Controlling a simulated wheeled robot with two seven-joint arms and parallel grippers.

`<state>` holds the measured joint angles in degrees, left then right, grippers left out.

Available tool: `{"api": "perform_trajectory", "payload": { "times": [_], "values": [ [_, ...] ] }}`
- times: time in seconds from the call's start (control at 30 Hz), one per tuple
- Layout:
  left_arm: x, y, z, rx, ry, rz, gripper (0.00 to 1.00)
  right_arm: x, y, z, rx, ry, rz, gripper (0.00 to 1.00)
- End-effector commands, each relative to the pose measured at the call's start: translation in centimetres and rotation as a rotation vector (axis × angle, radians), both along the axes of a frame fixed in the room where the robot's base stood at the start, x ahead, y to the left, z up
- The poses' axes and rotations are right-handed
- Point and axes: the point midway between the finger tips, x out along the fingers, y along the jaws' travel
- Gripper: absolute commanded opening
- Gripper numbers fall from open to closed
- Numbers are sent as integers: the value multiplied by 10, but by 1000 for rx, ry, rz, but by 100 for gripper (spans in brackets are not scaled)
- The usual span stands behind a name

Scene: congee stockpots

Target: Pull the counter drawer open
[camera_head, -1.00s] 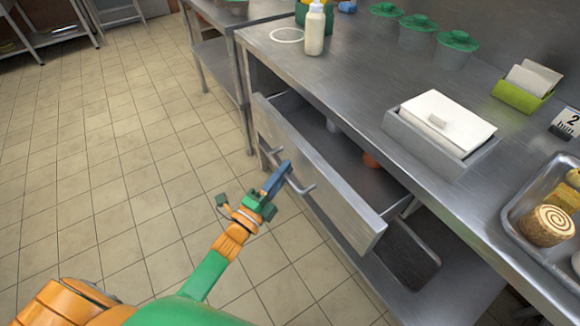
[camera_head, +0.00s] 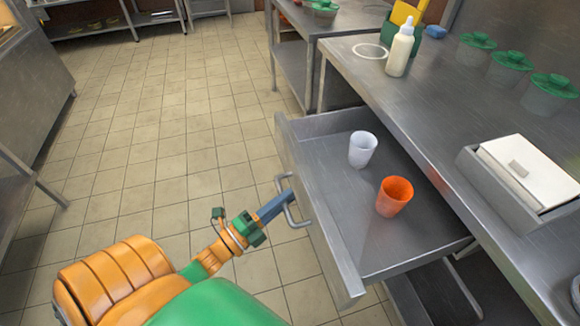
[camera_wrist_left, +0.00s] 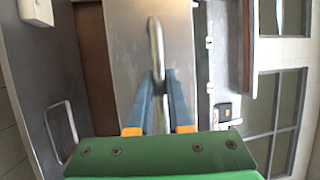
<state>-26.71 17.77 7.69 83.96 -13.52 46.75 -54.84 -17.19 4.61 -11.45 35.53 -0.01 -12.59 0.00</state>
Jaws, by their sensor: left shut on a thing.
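The grey metal counter drawer (camera_head: 345,221) stands well open, pulled out from under the steel counter (camera_head: 440,130). Its bar handle (camera_head: 291,208) is on the front panel. My left gripper (camera_head: 278,205) is shut on the handle; the left wrist view shows the blue fingers (camera_wrist_left: 158,88) on either side of the bar (camera_wrist_left: 155,50). Inside the drawer are a white cup (camera_head: 362,149) and an orange cup (camera_head: 394,196), both upright. My right gripper is not in view.
On the counter are a white bottle (camera_head: 400,50), several green-lidded containers (camera_head: 508,60) and a grey box with a white lid (camera_head: 530,168). A lower shelf runs under the counter. The tiled floor (camera_head: 170,150) left of the drawer is clear.

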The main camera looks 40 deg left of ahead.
Motion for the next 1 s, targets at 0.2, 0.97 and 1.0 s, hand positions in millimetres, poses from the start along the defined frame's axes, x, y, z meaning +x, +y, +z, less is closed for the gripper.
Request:
{"api": "perform_trajectory", "payload": {
  "times": [0.2, 0.97, 1.0],
  "values": [
    [0, 1, 1, -1, -2, 2, 0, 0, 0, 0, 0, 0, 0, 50],
    [-51, 14, -12, 1, 4, 3, 47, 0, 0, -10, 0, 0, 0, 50],
    [-57, 16, -13, 0, 3, 3, 47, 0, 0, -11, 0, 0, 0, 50]
  ]
}}
